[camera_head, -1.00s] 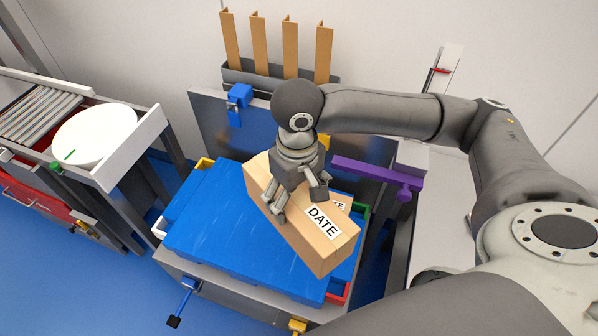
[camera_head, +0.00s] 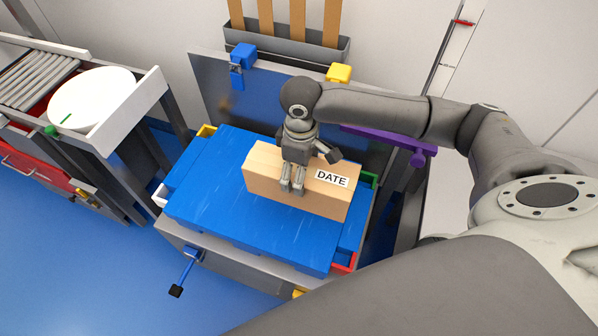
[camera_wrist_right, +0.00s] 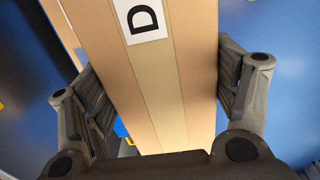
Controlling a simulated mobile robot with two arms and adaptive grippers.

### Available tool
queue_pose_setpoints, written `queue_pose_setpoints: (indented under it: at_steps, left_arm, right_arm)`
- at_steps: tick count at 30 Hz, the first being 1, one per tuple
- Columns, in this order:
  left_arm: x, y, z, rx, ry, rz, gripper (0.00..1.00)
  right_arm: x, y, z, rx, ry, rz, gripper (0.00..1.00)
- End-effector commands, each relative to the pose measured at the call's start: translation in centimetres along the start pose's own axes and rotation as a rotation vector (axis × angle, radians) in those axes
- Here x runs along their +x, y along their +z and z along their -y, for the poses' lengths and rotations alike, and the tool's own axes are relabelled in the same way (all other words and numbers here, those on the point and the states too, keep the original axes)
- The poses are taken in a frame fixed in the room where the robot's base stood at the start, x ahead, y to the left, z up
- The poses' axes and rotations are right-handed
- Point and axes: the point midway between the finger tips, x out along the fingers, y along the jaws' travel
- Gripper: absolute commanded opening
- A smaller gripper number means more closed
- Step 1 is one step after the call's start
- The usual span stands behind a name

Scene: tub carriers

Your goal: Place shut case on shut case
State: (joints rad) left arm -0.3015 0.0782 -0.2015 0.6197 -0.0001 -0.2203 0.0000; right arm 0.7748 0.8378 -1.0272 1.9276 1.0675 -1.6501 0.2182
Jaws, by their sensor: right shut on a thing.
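A shut cardboard case (camera_head: 262,180) with a white DATE label is over the blue slab, its long side facing me. My right gripper (camera_head: 292,188) is shut on this case from above, fingers on its two long sides. In the right wrist view the case (camera_wrist_right: 175,60) fills the gap between the fingers (camera_wrist_right: 165,100), with part of its label showing. A second case is not clearly seen in the head view. A brown strip (camera_wrist_right: 62,28) at the upper left of the wrist view may be one lower down. I cannot tell what the held case rests on. My left gripper is out of view.
The blue slab (camera_head: 215,205) lies on a grey metal stand with a blue lever (camera_head: 190,262). A metal panel (camera_head: 205,85) with blue and yellow clamps rises behind. A purple bar (camera_head: 385,142) juts out at the right. A roller table with a white disc (camera_head: 90,98) stands left.

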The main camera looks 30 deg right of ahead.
Motion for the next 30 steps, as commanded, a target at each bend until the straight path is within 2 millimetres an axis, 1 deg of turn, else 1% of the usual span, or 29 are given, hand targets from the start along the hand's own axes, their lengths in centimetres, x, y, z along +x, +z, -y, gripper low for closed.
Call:
queue_pose_setpoints:
  at_steps: [1,3,9,15,18,21,26,30]
  left_arm:
    - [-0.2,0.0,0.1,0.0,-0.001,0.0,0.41]
    - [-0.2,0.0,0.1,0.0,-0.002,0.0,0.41]
    - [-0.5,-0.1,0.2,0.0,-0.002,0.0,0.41]
    - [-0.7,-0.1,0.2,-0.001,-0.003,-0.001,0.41]
    - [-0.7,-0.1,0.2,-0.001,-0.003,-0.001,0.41]
    - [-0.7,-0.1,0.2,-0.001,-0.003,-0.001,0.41]
    - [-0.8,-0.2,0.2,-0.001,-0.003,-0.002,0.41]
    - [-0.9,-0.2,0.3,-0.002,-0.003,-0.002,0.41]
  right_arm:
    - [-0.4,-0.1,-1.4,0.007,0.004,-0.004,0.09]
    - [-0.4,-0.1,-3.0,0.006,0.003,-0.005,0.09]
    - [-0.4,-0.1,-7.4,0.007,0.003,-0.006,0.09]
    - [-0.4,-0.1,-11.1,0.006,0.002,-0.006,0.09]
    - [-0.4,-0.2,-12.4,0.004,0.002,-0.006,0.09]
    - [-0.4,-0.2,-13.2,0.002,0.002,-0.007,0.09]
    - [-0.2,-0.2,-13.6,0.001,0.001,-0.006,0.09]
    - [1.1,-0.1,-13.5,0.0,0.0,-0.004,0.09]
